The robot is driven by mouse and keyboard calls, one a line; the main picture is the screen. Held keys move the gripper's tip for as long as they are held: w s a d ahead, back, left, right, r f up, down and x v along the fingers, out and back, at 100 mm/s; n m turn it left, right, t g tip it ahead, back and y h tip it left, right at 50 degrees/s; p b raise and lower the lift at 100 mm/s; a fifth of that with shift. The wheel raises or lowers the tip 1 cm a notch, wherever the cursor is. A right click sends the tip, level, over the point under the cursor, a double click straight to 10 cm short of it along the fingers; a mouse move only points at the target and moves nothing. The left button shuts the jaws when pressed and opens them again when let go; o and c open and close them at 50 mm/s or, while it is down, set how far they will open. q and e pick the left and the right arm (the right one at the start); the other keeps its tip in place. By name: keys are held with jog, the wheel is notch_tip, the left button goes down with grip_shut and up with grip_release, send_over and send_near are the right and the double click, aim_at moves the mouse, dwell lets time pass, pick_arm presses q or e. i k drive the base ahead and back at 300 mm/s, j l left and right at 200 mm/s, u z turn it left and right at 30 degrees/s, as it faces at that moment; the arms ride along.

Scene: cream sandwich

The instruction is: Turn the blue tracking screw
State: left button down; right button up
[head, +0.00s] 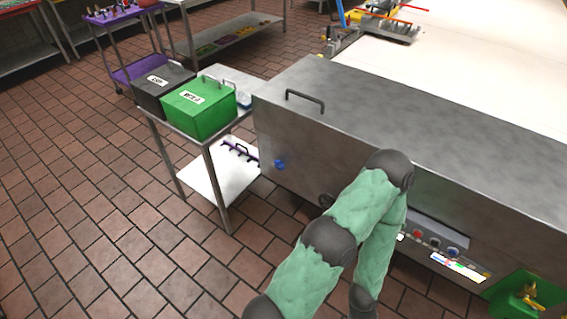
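The blue tracking screw (279,164) is a small blue knob. It sticks out of the front steel panel of the conveyor machine (290,135), near the panel's left end. One of my arms, in a green sleeve, comes up from the bottom middle and bends back down in front of the machine. It is to the right of the screw and apart from it. Neither gripper shows in the head view.
A steel cart (222,188) with a black bin (160,92) and a green bin (195,118) stands left of the machine. A black handle (305,99) is on the machine's cover. Control buttons (434,242) are at right. The tiled floor at left is clear.

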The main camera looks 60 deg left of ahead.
aim_at(279, 164)
jog(key=u, duration=2.25)
